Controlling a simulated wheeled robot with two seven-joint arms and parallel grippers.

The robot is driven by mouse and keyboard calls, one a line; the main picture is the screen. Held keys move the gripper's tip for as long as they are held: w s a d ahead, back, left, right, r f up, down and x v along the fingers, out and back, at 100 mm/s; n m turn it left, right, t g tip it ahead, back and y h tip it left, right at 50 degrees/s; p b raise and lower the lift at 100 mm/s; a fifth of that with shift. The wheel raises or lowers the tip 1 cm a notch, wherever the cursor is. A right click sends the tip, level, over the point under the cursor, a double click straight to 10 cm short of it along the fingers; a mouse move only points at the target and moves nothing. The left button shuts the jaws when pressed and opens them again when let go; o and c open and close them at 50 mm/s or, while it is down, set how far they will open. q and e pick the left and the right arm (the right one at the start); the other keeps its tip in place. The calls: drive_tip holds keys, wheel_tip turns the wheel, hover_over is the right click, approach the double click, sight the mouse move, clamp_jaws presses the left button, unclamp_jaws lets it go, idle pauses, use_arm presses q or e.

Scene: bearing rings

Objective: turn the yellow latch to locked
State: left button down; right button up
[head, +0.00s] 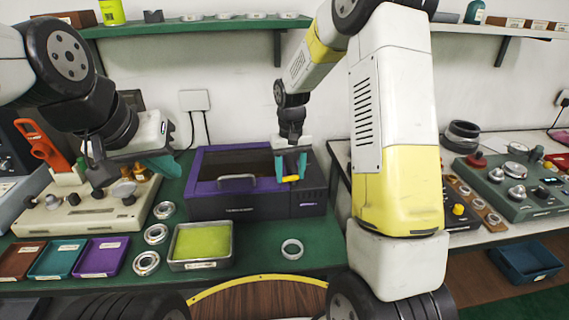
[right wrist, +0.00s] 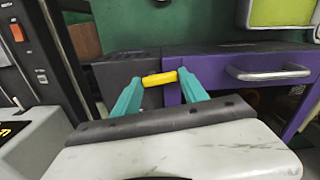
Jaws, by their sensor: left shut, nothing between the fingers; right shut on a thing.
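The yellow latch (right wrist: 160,79) is a short yellow bar on the front of the dark and purple box (head: 213,207). In the right wrist view it lies roughly level, between the teal fingertips of my right gripper (right wrist: 158,90). My right gripper (head: 291,167) is shut on the latch in the head view too, where the latch (head: 291,179) shows just below the fingers. The box lid with its silver handle (head: 238,182) is down. My left gripper (head: 160,167) is shut and empty, above the bench at left, away from the box.
A tray of yellow-green liquid (head: 203,243) stands in front of the box, with several metal rings (head: 156,234) to its left and one ring (head: 292,249) to its right. A beige machine with an orange lever (head: 42,143) stands at left. A green panel with knobs (head: 515,180) is at right.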

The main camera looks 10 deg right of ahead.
drive_tip(key=shift+w+m, duration=0.15)
drive_tip(key=shift+m, duration=0.65)
drive_tip(key=o, duration=1.4)
wheel_tip(320, 180, up, 8)
drive_tip(key=shift+f, duration=0.2)
drive_tip(key=shift+r, duration=0.15)
